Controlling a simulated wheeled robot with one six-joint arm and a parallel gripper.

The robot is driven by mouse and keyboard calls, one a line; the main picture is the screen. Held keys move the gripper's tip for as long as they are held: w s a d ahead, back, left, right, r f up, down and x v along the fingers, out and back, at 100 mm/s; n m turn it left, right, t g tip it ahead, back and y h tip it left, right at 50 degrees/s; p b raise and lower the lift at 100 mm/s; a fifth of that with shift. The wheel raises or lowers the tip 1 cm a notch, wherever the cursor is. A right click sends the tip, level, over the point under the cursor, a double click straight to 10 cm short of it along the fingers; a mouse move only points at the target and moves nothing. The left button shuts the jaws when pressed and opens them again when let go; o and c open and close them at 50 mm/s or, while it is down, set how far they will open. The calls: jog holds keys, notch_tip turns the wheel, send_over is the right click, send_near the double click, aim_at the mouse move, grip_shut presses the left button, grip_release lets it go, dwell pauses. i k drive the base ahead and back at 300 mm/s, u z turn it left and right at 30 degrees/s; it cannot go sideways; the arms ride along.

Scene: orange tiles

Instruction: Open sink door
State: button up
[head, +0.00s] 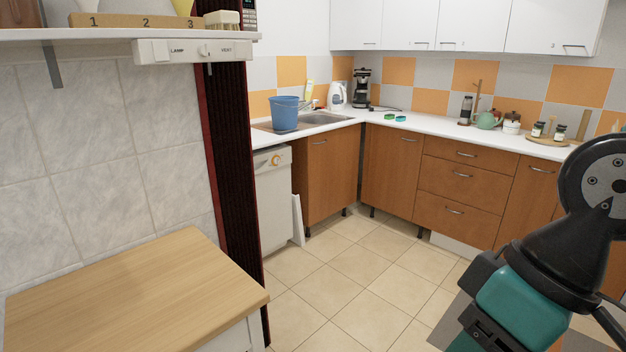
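The sink (300,121) is set in the white counter at the back left of the kitchen corner. A blue bucket (285,114) stands at it and hides part of the basin. The brown wooden sink door (331,178) is below the counter, with a small metal handle (320,142) near its top. The door looks shut, flush with the cabinet front. Part of my arm, black and teal, fills the lower right, well apart from the door. My gripper's fingertips do not show.
A white dishwasher (272,200) stands left of the sink door, with a white panel (298,220) leaning at its side. Brown drawers (465,178) line the right. A wood-topped cabinet (130,295) is at the near left. The tiled floor (355,265) between is clear.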

aim_at(334, 155)
jog(key=i, duration=4.8)
jog(key=z, duration=0.75)
